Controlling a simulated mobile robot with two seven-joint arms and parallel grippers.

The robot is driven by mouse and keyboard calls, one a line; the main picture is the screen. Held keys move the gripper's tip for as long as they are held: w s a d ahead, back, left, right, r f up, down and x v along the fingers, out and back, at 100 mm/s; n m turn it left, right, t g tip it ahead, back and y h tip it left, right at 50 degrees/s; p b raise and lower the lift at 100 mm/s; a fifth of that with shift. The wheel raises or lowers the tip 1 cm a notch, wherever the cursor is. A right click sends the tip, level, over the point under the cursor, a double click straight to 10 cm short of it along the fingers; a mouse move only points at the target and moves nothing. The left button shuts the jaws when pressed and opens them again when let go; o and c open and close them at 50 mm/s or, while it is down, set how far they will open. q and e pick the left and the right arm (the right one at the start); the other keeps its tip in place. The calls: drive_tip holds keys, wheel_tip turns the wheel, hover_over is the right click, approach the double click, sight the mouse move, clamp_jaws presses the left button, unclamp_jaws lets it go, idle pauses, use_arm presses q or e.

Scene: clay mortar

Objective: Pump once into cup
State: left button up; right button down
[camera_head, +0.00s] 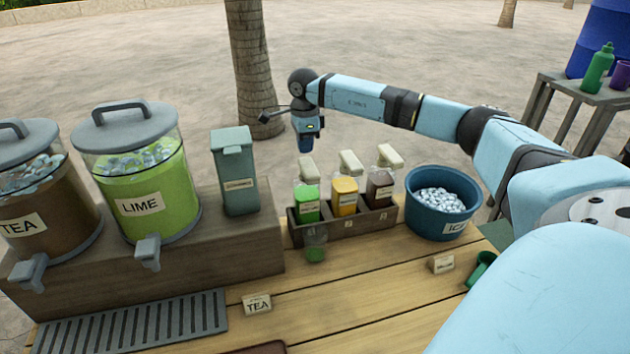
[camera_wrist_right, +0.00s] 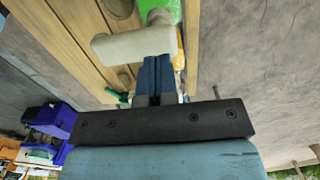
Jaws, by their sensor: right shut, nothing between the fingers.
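Three pump bottles with pale pump heads stand in a wooden rack (camera_head: 352,228): green (camera_head: 307,207), yellow (camera_head: 345,196) and brown (camera_head: 379,190). A clear cup (camera_head: 316,240) with green in its lower part stands in front of the green bottle, below its pump. My right gripper (camera_head: 306,146) is shut and empty, pointing down just above the green bottle's pump head (camera_head: 308,168). In the right wrist view the shut fingers (camera_wrist_right: 155,70) overlap the pale pump head (camera_wrist_right: 130,46); I cannot tell whether they touch it. My left gripper is not in view.
Tea (camera_head: 45,215) and lime (camera_head: 150,190) dispensers and a grey-green lidded box (camera_head: 235,180) stand left of the rack. A blue ice bucket (camera_head: 442,228) stands right. A green cup (camera_head: 481,268) lies near the right edge. The front planks are mostly clear.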

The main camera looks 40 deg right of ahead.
wheel_tip(320, 180, up, 6)
drive_tip(key=p, duration=0.3)
drive_tip(key=shift+f, duration=0.25)
idle(0.3)
